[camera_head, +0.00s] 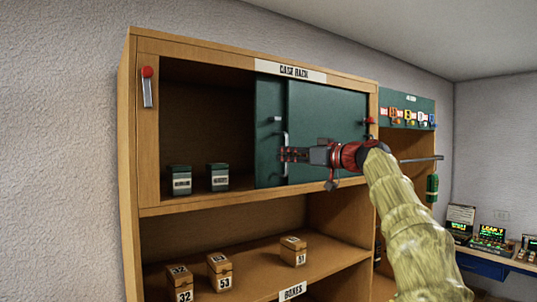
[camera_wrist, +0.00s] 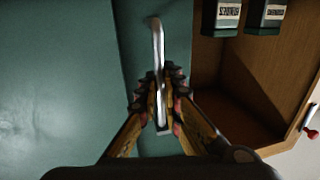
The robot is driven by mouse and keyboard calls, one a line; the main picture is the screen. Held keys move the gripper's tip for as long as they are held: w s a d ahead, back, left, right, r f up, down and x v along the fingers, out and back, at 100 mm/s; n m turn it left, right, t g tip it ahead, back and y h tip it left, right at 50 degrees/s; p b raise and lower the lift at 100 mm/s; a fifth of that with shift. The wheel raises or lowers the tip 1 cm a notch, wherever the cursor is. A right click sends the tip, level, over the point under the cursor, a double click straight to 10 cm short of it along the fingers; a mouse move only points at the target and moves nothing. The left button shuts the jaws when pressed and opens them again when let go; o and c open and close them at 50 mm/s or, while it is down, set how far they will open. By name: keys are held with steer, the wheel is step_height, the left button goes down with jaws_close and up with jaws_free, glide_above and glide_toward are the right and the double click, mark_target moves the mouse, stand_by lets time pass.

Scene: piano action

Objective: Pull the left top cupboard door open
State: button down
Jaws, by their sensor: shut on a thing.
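The top cupboard has two green sliding doors. The left door (camera_head: 268,150) shows as a narrow strip beside the right door (camera_head: 330,115), which hides the rest of it. The left part of the cupboard stands open. My gripper (camera_head: 286,154) is at an upright metal bar handle (camera_head: 285,138) near the doors' overlap. In the wrist view, my gripper (camera_wrist: 160,105) is shut on the handle (camera_wrist: 157,45), with a finger on each side. The handle stands on the narrow green strip next to the open compartment.
Two dark green cases (camera_head: 180,181) (camera_head: 218,177) stand in the open compartment. A red-topped latch (camera_head: 147,85) is on the left frame, and a red knob (camera_head: 369,121) is at the right. Several numbered boxes (camera_head: 219,271) stand on the shelf below.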

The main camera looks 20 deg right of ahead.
steer(key=shift+w+d, duration=0.25)
steer(key=shift+d, duration=0.65)
steer(key=c, duration=2)
jaws_free()
steer(key=shift+s, duration=0.15)
steer(key=v, duration=1.1)
steer(key=shift+s+d, duration=0.25)
steer(key=shift+s, duration=0.05)
